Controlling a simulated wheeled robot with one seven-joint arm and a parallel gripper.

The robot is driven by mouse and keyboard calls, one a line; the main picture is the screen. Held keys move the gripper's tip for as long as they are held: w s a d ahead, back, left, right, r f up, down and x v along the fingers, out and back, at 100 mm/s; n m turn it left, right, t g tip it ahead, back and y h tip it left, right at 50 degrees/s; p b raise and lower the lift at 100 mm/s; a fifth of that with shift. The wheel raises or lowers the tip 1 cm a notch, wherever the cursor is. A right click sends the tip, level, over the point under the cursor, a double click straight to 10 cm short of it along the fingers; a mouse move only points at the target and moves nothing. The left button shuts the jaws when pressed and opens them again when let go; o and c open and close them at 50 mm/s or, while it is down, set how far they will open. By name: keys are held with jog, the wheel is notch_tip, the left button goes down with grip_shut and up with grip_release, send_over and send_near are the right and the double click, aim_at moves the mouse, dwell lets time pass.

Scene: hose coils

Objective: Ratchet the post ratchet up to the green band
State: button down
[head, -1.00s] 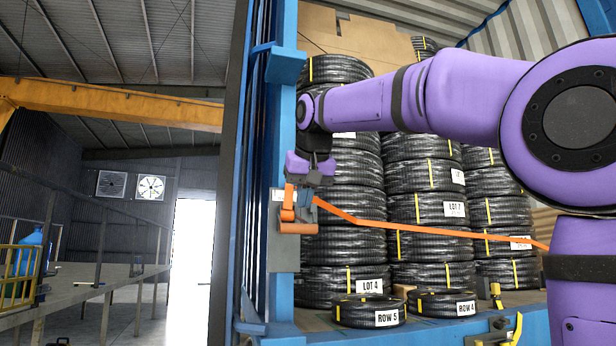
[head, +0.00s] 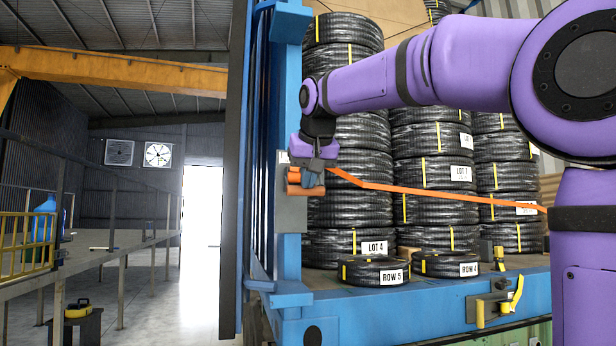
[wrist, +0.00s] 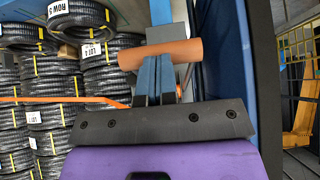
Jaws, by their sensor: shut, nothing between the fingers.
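The post ratchet (head: 313,181), blue with orange parts, sits on a grey plate (head: 291,210) on the blue post. In the wrist view, its orange roll (wrist: 160,54) lies across a blue bar (wrist: 160,78) just beyond my fingers. My gripper (head: 314,168) is shut with nothing between its fingers, right at the ratchet's upper side. In the wrist view my fingertips (wrist: 156,99) overlap the blue bar's near end; I cannot tell whether they touch it. An orange strap (head: 420,192) runs right from the ratchet across the coils. I cannot make out a green band.
Stacked black hose coils (head: 437,173) stand close to the right of the post. Labelled coils (head: 374,271) lie at the blue deck's front edge. A yellow-handled latch (head: 497,302) is on the deck edge. Open floor and a raised walkway (head: 110,255) are at left.

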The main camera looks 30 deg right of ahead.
jog(key=w+d+f+t, duration=0.1)
jog(key=w+f+t, duration=0.1)
jog(key=w+f, duration=0.2)
jog(key=w+d+f+t+h, duration=0.1)
jog(key=w+f+t, duration=0.2)
jog(key=w+f, duration=0.2)
notch_tip(320, 180, down, 3)
jog(key=shift+d+f, duration=0.1)
jog(key=shift+d, duration=0.25)
jog(key=shift+w, duration=0.15)
dwell(0.6)
